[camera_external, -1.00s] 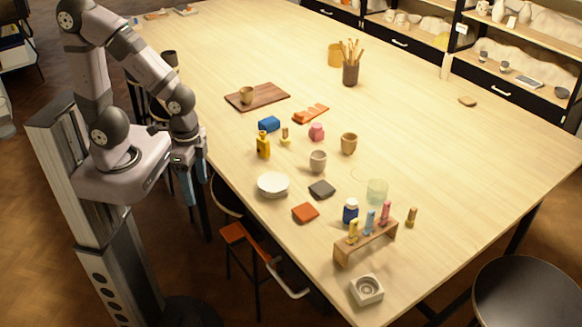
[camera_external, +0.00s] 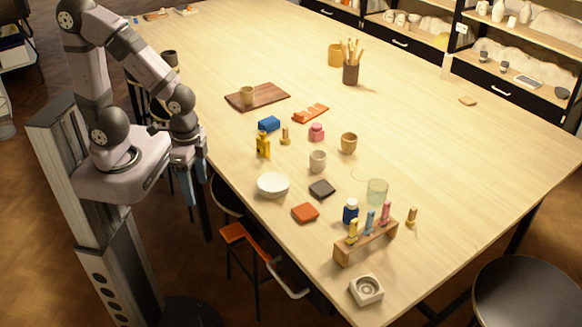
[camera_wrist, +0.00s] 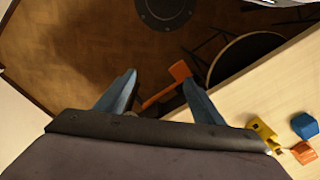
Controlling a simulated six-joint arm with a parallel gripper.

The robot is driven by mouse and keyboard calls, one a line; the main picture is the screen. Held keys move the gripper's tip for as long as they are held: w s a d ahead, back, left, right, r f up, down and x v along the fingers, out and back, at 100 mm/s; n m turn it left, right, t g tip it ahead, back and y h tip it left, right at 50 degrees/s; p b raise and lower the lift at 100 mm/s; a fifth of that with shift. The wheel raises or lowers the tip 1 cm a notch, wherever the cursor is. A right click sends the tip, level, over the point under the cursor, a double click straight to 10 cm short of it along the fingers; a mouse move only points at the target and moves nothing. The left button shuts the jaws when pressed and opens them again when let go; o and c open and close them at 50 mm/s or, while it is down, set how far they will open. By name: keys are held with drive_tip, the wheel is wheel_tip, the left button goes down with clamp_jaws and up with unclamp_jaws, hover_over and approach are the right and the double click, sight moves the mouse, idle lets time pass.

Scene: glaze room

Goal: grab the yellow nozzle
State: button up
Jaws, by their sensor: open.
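The yellow nozzle (camera_external: 352,231) stands upright at the left end of a small wooden rack (camera_external: 345,258) near the table's front edge. A blue nozzle (camera_external: 370,223) and a pink nozzle (camera_external: 385,213) stand beside it in the rack. My gripper (camera_external: 194,182) hangs off the table's left edge, far from the rack, with its blue fingers pointing down. In the wrist view my gripper (camera_wrist: 159,84) is open, with nothing between the fingers. The rack and the yellow nozzle are not seen in the wrist view.
A tan nozzle (camera_external: 411,217) stands right of the rack. A blue-capped jar (camera_external: 350,211) and a glass (camera_external: 377,191) stand behind it; a grey-white block (camera_external: 367,290) lies in front. A white bowl (camera_external: 273,185) and yellow bottle (camera_external: 263,145) stand nearer my arm.

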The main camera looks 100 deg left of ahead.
drive_tip(key=c, duration=0.6)
drive_tip(key=shift+o, duration=0.2)
